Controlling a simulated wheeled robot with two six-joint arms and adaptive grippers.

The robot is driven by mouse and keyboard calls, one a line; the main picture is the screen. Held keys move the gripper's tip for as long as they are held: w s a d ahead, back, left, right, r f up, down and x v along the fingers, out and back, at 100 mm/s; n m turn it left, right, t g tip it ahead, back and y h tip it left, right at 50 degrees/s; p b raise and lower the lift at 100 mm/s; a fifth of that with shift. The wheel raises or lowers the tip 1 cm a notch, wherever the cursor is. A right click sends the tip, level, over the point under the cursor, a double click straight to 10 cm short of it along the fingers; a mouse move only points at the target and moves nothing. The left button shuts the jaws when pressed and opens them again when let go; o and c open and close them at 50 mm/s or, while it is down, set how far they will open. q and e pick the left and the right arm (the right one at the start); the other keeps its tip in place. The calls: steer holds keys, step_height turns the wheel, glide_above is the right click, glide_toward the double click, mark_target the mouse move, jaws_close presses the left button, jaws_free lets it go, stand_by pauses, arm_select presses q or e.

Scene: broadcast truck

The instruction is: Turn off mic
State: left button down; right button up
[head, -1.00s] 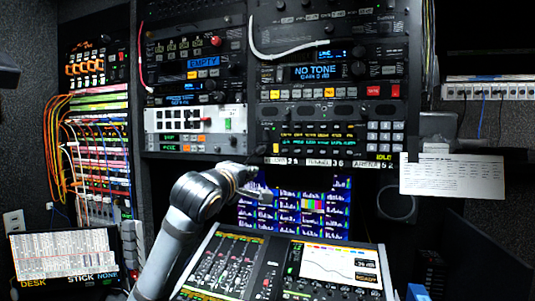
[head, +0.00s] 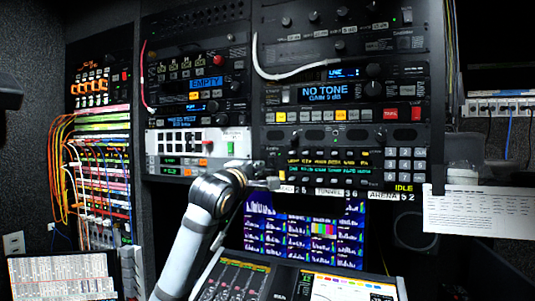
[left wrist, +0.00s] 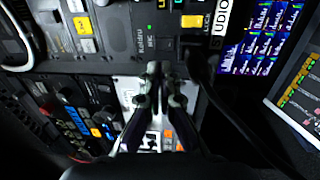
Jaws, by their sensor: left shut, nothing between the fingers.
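The intercom panel (head: 395,178), with a keypad and several rows of lit keys, is in the rack above the monitor. In the left wrist view, a small "MIC" label (left wrist: 151,43) with a green light near it shows on a dark panel. Whether a button or switch sits there is too small to tell. My left gripper (head: 273,183) is shut and empty, close to the intercom panel's lower left edge. In the left wrist view its closed fingertips (left wrist: 155,68) point toward the panel just below the label. I cannot tell whether they touch it. My right gripper is not in view.
A monitor (head: 262,235) is below the panel, with an audio mixing desk (head: 245,275) in front of it. A white panel (head: 170,143) with dark keys is left of the gripper. A paper sheet (head: 480,208) hangs at the right. A white cable (head: 270,66) loops above.

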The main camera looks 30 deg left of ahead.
mark_target(271, 158)
arm_select(q)
steer(key=p+x, duration=0.4)
steer(key=x, duration=0.3)
steer(key=shift+w+r+p, duration=0.2)
steer(key=shift+w+p, duration=0.1)
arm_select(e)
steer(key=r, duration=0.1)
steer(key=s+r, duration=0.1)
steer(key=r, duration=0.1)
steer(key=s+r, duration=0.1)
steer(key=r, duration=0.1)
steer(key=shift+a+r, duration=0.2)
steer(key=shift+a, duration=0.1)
arm_select(q)
steer(key=shift+f, duration=0.1)
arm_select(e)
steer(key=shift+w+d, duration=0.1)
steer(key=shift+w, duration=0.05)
arm_select(q)
steer(key=shift+w, duration=0.2)
steer(key=shift+a+r, duration=0.1)
steer(key=shift+r, duration=0.15)
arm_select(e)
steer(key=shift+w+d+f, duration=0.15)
